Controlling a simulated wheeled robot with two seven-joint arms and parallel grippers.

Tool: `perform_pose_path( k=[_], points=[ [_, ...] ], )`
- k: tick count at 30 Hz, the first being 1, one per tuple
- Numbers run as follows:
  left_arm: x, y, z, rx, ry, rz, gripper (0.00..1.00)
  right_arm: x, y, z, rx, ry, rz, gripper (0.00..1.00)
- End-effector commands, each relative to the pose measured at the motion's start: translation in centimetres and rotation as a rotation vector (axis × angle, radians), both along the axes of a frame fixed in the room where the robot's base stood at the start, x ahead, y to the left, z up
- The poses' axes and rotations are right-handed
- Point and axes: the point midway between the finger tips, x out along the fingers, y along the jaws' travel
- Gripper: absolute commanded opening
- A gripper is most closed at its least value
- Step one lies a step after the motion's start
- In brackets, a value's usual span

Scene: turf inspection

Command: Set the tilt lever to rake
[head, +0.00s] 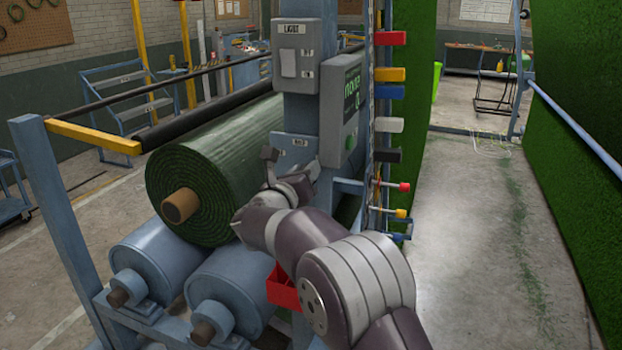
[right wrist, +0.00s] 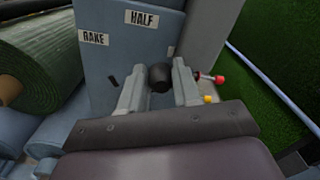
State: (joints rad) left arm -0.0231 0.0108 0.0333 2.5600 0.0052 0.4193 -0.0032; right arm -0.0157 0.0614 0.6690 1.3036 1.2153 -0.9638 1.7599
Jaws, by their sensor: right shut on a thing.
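The tilt lever's black knob (right wrist: 160,77) sits between the fingers of my right gripper (right wrist: 158,88), which is shut on it. Behind it is a blue-grey plate (right wrist: 120,55) with a RAKE label (right wrist: 93,38) at left and a HALF label (right wrist: 142,17) at top. The knob is below HALF and to the right of RAKE. The lever's shaft is hidden behind the knob. In the head view my right gripper (head: 291,165) is at the plate (head: 292,146) on the post, and the lever cannot be made out. My left gripper is not in view.
A green turf roll (head: 215,170) on blue rollers (head: 155,265) lies left of the post. A control box (head: 340,110) juts out above my right gripper. A red bin (head: 282,288) is below my arm.

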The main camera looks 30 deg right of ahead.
Motion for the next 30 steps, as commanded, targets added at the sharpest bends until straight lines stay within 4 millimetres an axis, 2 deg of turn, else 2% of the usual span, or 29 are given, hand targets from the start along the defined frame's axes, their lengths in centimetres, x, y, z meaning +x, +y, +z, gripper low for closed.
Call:
perform_pose_path(
  k=[18, 30],
  points=[
    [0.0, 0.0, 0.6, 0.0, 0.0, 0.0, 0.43, 4.5, 3.8, -0.3, -0.363, 0.433, 0.0, 0.0],
    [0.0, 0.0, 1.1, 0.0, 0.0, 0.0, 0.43, 6.1, 5.1, -1.2, -0.506, 0.6, -0.001, 0.0]
  ],
)
